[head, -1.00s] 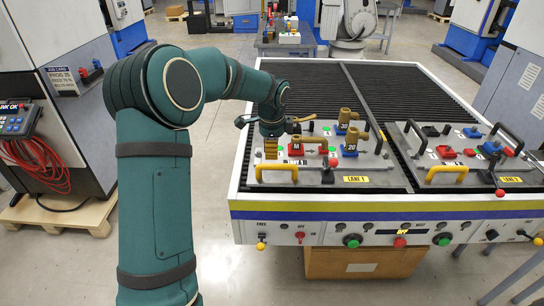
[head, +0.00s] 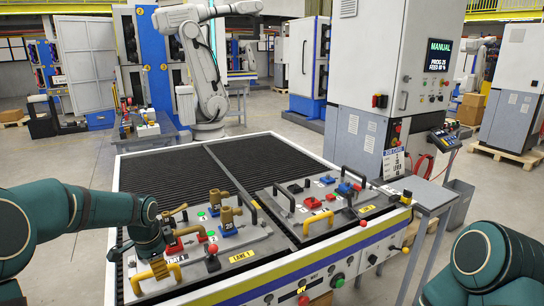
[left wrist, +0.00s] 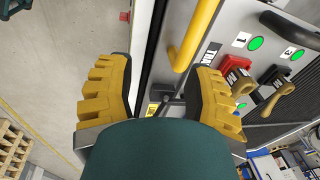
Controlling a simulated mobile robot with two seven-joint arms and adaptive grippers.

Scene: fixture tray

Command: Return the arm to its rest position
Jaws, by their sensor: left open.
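My left gripper (head: 154,271) has ribbed yellow fingers and sits at the left end of the LANE 1 fixture tray (head: 225,262), near its front yellow handle. In the left wrist view its fingers (left wrist: 160,75) are spread apart with nothing held between them. The yellow handle (left wrist: 193,35) passes beyond the fingers there; contact cannot be told. The dark green left arm (head: 60,215) reaches in from the left. Part of my right arm (head: 490,262) shows at the lower right; its gripper is out of frame.
A red block (head: 176,246) and a blue block (head: 228,229) with brass-coloured clamps sit on the LANE 1 tray. A second tray (head: 330,218) lies to its right. The black ribbed table top (head: 165,170) behind is clear. A grey machine cabinet (head: 370,110) stands beyond the table.

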